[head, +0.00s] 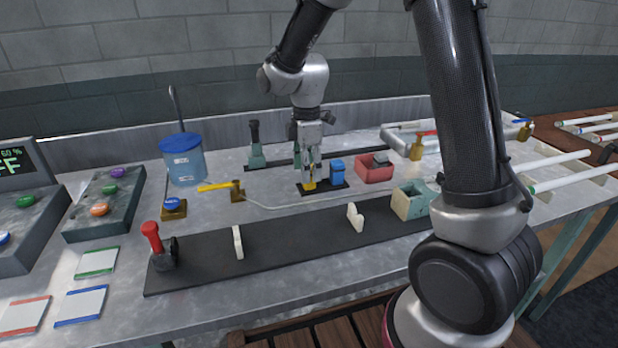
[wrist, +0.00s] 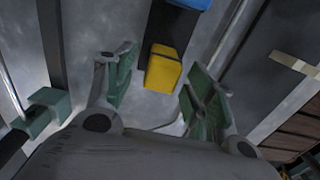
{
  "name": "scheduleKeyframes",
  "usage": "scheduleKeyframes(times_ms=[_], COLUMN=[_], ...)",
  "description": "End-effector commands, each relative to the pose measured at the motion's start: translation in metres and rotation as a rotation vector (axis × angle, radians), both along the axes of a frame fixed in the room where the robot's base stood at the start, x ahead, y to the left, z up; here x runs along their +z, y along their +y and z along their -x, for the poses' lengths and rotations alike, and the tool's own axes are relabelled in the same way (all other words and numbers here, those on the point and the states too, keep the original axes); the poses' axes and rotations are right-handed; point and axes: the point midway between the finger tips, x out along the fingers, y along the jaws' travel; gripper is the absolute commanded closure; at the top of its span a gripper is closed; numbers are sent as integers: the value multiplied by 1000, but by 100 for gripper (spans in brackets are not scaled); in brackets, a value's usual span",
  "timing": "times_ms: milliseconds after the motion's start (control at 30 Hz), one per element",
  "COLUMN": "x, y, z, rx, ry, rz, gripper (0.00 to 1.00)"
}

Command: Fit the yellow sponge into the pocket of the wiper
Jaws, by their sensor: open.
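The yellow sponge (head: 309,185) is a small block on a small black mat (head: 325,190), beside a blue block (head: 337,171). In the wrist view the yellow sponge (wrist: 163,70) shows between and a little beyond my open green-padded fingers, with the blue block (wrist: 190,3) behind it. My gripper (head: 311,172) points down right over the sponge in the head view. The fingers (wrist: 160,90) stand apart with clear gaps on both sides of the sponge; I see no contact. I cannot tell which object is the wiper or where its pocket is.
A long black strip (head: 290,246) in front carries a red-handled clamp (head: 158,245) and two pale upright pieces. A red tray (head: 375,169) and a pale green box (head: 410,201) stand to the right. A blue-lidded jar (head: 186,163) stands left. Thin clear tubing runs nearby.

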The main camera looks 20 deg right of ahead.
Motion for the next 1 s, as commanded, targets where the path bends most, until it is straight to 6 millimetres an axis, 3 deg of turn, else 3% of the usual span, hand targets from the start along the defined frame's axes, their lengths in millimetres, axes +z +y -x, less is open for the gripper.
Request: scheduleKeyframes(times_ms=[200, 433, 467, 767, 867, 1000], x=[-1, -1, -1, 0, 10, 38], y=[0, 0, 0, 0, 0, 0], z=[0, 0, 0, 0, -1, -1], rx=[0, -1, -1, -1, -1, -1], ry=[0, -1, -1, -1, -4, -6], rz=[0, 0, 0, 0, -1, -2], gripper=[46, 86, 87, 87, 87, 87])
